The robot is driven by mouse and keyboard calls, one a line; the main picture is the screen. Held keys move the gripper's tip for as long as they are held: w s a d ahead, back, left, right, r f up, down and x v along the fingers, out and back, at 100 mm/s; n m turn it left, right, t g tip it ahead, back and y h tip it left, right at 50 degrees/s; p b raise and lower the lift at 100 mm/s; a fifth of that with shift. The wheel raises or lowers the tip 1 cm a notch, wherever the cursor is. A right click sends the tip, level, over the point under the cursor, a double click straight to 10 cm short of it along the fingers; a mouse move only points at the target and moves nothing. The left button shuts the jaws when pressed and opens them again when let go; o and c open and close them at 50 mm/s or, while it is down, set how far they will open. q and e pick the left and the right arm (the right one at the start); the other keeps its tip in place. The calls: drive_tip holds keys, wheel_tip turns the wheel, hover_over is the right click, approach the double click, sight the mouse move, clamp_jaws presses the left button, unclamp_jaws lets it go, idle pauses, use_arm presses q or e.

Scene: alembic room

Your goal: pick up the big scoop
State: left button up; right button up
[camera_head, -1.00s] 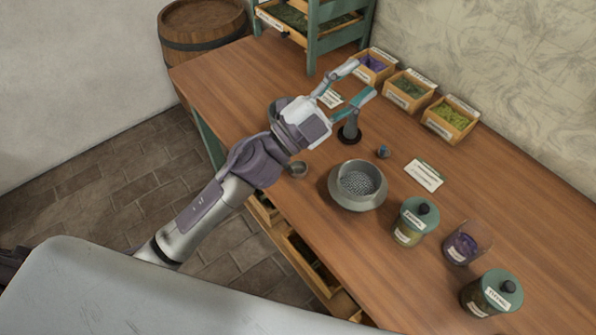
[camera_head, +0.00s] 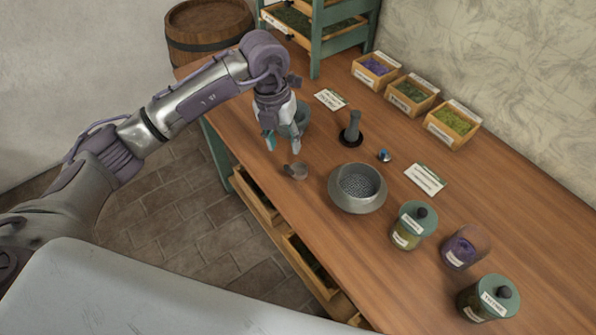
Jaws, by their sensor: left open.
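A small grey metal cup-shaped thing, which looks like the big scoop (camera_head: 297,171), lies on the wooden table (camera_head: 330,235) near its front edge. Any handle is hard to make out. My left gripper (camera_head: 284,146) is open, pointing down, just behind and slightly left of the scoop. Its fingers appear apart from the scoop, and nothing shows between them. My right gripper is not in view.
A grey bowl with a perforated inside (camera_head: 357,187) stands right of the scoop. A dark upright tool on a round base (camera_head: 351,130) and a small blue-topped item (camera_head: 384,156) are behind. Lidded jars (camera_head: 413,225) stand at right; open drawers (camera_head: 310,262) jut out below.

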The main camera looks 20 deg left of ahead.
sight(290, 174)
use_arm(q)
drive_tip(key=f, duration=0.2)
drive_tip(key=f+p, duration=0.1)
drive_tip(key=f, duration=0.1)
drive_tip(key=d+f, duration=0.1)
drive_tip(key=f, duration=0.1)
drive_tip(key=shift+f, duration=0.15)
wheel_tip(290, 174, down, 4)
drive_tip(key=p, duration=0.2)
drive_tip(key=shift+s+d+p, duration=0.1)
drive_tip(key=shift+s+p, duration=0.05)
drive_tip(key=shift+p, duration=0.15)
drive_tip(key=shift+f, duration=0.7)
clamp_jaws()
